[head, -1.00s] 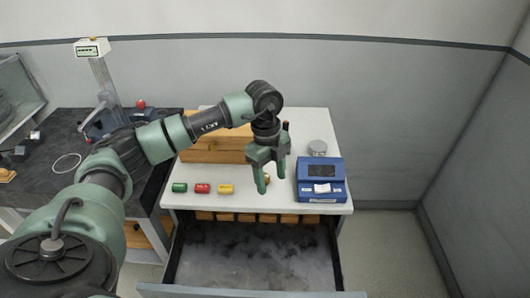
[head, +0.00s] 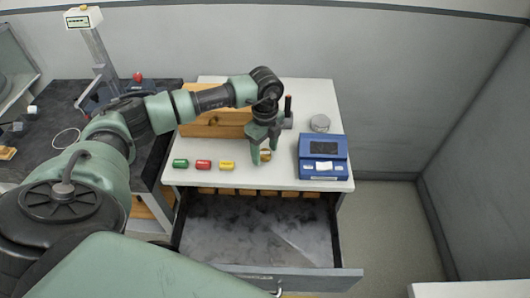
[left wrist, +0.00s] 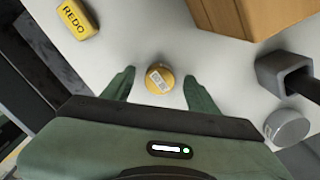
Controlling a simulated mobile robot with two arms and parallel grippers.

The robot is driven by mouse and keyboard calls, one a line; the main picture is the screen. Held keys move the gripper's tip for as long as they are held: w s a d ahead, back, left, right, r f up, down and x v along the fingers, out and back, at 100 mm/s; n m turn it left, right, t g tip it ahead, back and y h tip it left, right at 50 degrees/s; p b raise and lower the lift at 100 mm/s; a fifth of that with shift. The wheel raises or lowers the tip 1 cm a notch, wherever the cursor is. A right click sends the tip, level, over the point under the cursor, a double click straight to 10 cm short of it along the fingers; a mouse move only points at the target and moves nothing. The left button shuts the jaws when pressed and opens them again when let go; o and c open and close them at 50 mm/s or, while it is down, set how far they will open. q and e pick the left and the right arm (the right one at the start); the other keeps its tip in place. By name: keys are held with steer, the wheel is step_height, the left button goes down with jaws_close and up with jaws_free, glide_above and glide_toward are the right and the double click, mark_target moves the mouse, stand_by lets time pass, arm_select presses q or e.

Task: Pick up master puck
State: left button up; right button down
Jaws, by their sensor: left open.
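A small gold puck (head: 266,155) with a white printed label stands on the white table top (head: 310,100). In the left wrist view the gold puck (left wrist: 159,79) sits between the two fingertips. I cannot tell for sure that it is the master puck. My left gripper (head: 263,157) points down over it, open, with one finger on each side and a visible gap to both in the wrist view. A grey round disc (head: 320,123) lies further back on the table; it also shows in the left wrist view (left wrist: 288,127). My right gripper is not in view.
Green (head: 180,163), red (head: 203,165) and yellow (head: 227,166) blocks lie left of the gripper. A blue device (head: 322,157) stands to the right, a wooden box (head: 205,126) and a dark-handled stand (head: 288,115) behind. An open drawer (head: 325,275) juts out below the table front.

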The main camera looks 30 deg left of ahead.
arm_select(q)
jaws_close()
steer(key=shift+r, duration=0.1)
